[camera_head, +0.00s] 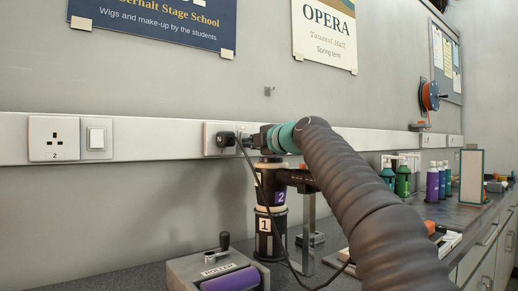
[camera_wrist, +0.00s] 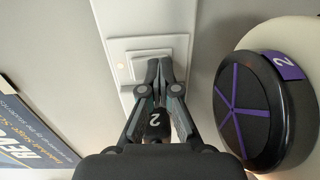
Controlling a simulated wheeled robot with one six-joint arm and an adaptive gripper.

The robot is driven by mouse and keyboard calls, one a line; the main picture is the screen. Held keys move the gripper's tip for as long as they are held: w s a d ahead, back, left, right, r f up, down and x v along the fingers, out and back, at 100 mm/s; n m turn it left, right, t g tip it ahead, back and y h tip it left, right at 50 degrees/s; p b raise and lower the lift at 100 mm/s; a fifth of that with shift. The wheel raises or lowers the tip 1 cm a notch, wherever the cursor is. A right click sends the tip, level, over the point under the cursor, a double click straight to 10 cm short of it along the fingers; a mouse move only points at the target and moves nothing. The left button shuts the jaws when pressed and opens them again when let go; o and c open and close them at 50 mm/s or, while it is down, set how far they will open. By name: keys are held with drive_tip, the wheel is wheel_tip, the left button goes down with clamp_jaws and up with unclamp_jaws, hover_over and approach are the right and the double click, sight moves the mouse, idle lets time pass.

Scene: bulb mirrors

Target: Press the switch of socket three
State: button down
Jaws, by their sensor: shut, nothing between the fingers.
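In the head view, a socket (camera_head: 208,140) on the wall rail has a black plug (camera_head: 226,139) in it. Its number cannot be read. My gripper (camera_head: 244,140) is at the rail just right of the plug, largely hidden by its own wrist. In the wrist view, my gripper (camera_wrist: 160,64) is shut and empty, its fingertips over a white switch (camera_wrist: 143,56) on a pale plate. Whether they touch it cannot be told.
A stack of black canisters (camera_head: 268,238) marked 1 and 2 stands below my wrist; a round black lid (camera_wrist: 250,110) is close right of my gripper. A cable (camera_head: 262,200) hangs from the plug. A grey box with a purple roller (camera_head: 230,278) is in front.

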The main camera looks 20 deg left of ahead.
drive_tip(key=shift+s+a, duration=0.1)
drive_tip(key=v, duration=1.2)
idle(0.4)
